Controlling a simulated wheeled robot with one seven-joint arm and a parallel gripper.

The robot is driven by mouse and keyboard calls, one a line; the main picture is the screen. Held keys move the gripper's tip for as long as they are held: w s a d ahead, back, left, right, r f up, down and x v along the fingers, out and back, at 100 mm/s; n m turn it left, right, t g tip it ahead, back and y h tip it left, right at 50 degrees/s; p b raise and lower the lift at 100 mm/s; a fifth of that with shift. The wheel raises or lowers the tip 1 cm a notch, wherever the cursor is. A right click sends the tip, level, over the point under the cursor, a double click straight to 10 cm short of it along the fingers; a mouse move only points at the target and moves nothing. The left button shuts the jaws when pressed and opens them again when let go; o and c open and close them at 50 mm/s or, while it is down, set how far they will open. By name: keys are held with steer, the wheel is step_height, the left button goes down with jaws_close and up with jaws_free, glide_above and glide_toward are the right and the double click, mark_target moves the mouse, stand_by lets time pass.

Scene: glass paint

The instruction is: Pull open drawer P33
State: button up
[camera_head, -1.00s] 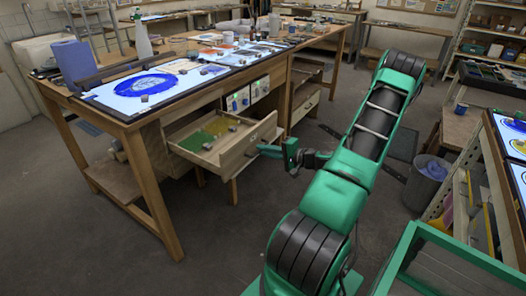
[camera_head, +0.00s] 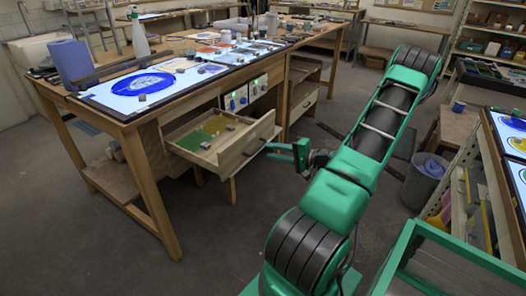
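A wooden drawer (camera_head: 222,136) under the left workbench stands pulled out. Its inside shows green and yellow sheets with a few small pale pieces. No label can be read on it, so I cannot confirm that it is P33. A dark handle (camera_head: 251,149) is on its front. My green gripper (camera_head: 268,151) is just right of the drawer front, pointing left toward the handle. Its two fingers look apart, with nothing seen between them. A small gap seems to lie between the fingertips and the handle.
The workbench (camera_head: 150,112) carries a lit panel (camera_head: 104,94), a spray bottle (camera_head: 140,36) and a blue roll (camera_head: 72,64). Small fronts (camera_head: 237,99) with knobs are behind the drawer. A bin (camera_head: 424,185) stands at right. The floor (camera_head: 225,235) before the drawer is clear.

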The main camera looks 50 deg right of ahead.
steer(key=v, duration=0.5)
steer(key=shift+s, duration=0.25)
steer(key=shift+w, duration=0.1)
steer(key=a+r+n+g+y, duration=0.25)
steer(key=a+n+g, duration=0.65)
steer(key=a, duration=0.7)
steer(key=s+a+r+g+h, duration=0.2)
steer(key=s+a+r+g, duration=0.1)
steer(key=s+r, duration=0.3)
steer(key=s+a+r+g+h, duration=0.2)
steer(key=s+a+r+g, duration=0.1)
steer(key=s+a+r, duration=0.2)
steer(key=s+r, duration=0.2)
steer(key=s, duration=0.2)
steer(key=shift+a+r+n+h, duration=0.3)
steer(key=shift+n+h, duration=0.05)
steer(key=shift+n, duration=0.05)
